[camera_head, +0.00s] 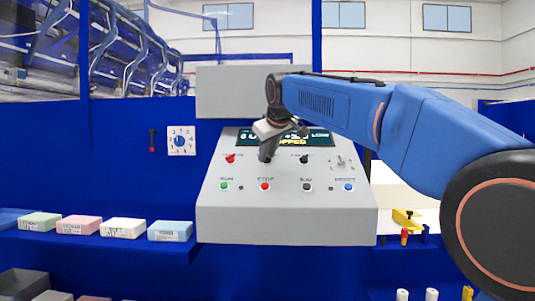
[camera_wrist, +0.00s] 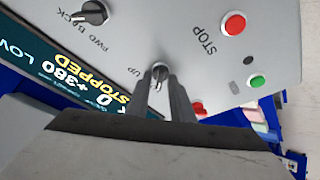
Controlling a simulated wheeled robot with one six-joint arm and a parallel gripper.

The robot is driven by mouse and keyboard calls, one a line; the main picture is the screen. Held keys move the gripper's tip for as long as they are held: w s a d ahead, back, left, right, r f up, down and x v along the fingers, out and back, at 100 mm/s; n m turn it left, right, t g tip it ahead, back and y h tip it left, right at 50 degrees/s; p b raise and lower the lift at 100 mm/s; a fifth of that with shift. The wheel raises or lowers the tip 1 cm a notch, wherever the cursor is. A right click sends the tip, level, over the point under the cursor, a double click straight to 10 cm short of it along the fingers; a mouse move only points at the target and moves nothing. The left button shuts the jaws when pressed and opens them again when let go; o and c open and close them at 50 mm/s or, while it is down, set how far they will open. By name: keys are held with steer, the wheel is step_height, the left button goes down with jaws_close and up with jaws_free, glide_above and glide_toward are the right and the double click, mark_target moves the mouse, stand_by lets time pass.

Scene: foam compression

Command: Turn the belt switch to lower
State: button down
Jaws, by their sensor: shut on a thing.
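The belt switch (camera_wrist: 160,70) is a small dark knob with a light pointer mark, on the sloped grey control panel (camera_head: 285,225). The label "UP" shows beside it in the wrist view; the rest of its label is hidden. My gripper (camera_head: 266,157) reaches down to it from above, and its two fingers are closed around the knob in the wrist view (camera_wrist: 162,80). In the head view the gripper hides the knob. The panel's display (camera_head: 318,136) shows "STOPPED" and "LOW" in part.
A red knob (camera_head: 230,158) stands left of the gripper and a black FWD/BACK knob (camera_head: 304,158) right. Below are green (camera_head: 224,186), red STOP (camera_head: 265,186), black (camera_head: 306,187) and blue (camera_head: 348,187) buttons. Foam blocks (camera_head: 123,228) lie on the left shelf.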

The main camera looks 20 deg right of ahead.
steer(key=c, duration=1.9)
jaws_free()
steer(key=shift+s, duration=0.1)
steer(key=v, duration=1.7)
steer(key=shift+s+d, duration=0.1)
steer(key=s+d+f+m+g, duration=0.1)
steer(key=s+d+f, duration=0.1)
steer(key=s+f, duration=0.8)
steer(key=s+d+f+m+g, duration=0.2)
steer(key=s+f, duration=0.8)
steer(key=f, duration=1.5)
steer(key=s+d+f+m+g, duration=0.1)
steer(key=s+d+f+m, duration=0.1)
steer(key=s+f, duration=0.8)
step_height(320, 180, down, 8)
steer(key=shift+d+r+g, duration=0.1)
steer(key=shift+d+g, duration=0.3)
